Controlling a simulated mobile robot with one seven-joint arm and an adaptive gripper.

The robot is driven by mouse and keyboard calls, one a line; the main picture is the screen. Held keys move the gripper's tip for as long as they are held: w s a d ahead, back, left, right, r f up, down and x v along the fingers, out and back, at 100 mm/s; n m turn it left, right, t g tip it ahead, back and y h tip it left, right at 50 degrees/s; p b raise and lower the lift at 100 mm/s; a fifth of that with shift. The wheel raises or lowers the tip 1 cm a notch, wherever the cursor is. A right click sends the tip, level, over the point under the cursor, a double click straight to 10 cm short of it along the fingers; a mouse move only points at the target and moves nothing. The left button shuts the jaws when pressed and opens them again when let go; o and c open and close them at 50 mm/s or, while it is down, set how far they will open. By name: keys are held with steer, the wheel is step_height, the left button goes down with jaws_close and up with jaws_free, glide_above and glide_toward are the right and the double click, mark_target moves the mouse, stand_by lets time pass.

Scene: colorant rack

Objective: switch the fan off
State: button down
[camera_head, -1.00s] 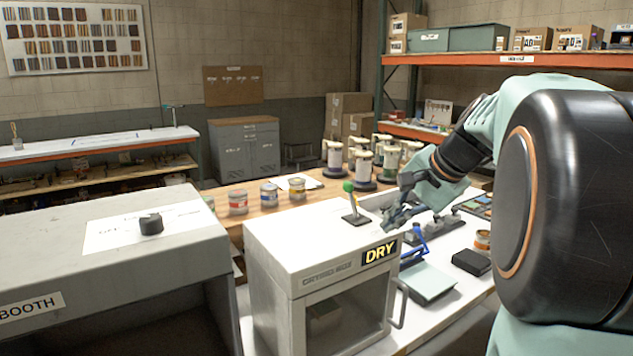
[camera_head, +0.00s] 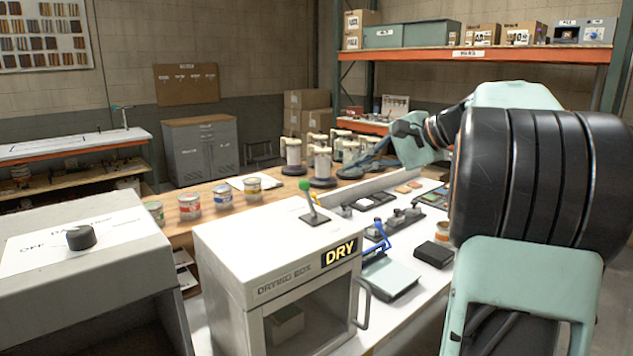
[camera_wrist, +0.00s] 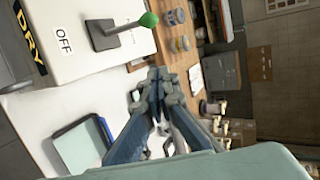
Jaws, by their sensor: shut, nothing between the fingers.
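No part is visibly labelled as a fan. A green-tipped lever (camera_head: 309,202) stands tilted on top of the white drying box (camera_head: 225,245), which bears a yellow-on-black DRY sign. The lever also shows in the wrist view (camera_wrist: 127,32), with an OFF label (camera_wrist: 64,41) near its base. A dark round knob (camera_head: 81,237) sits on a white card marked OFF on the grey booth (camera_head: 120,275) at left. My gripper (camera_head: 345,168) is shut and empty, beyond the lever and apart from it; its closed fingers show in the wrist view (camera_wrist: 157,84).
Paint cans (camera_head: 190,206) stand on the wooden bench behind the box. Pump dispensers (camera_head: 322,165) stand near my gripper. Right of the box are a blue-handled tool (camera_head: 377,240), a pale green pad (camera_head: 388,280) and a black block (camera_head: 434,254). A loaded shelf (camera_head: 480,55) is behind.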

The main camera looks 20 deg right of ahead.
mark_target(309, 198)
steer(key=w+a+f, duration=0.1)
steer(key=a, duration=0.1)
steer(key=w+a+f, duration=0.1)
steer(key=w+a, duration=0.1)
steer(key=w+a+f+p, duration=0.1)
steer(key=w+a+f, duration=0.1)
steer(key=shift+w+a, duration=0.1)
steer(key=shift+a, duration=0.2)
steer(key=shift+s+a, duration=0.3)
steer(key=shift+a, duration=0.05)
steer(key=shift+s+f+b, duration=0.15)
steer(key=shift+f+b, duration=0.05)
steer(key=shift+b, duration=0.45)
steer(key=shift+s+r+t+b, duration=0.1)
steer(key=shift+r+t+b, duration=0.05)
steer(key=shift+t+b, duration=0.15)
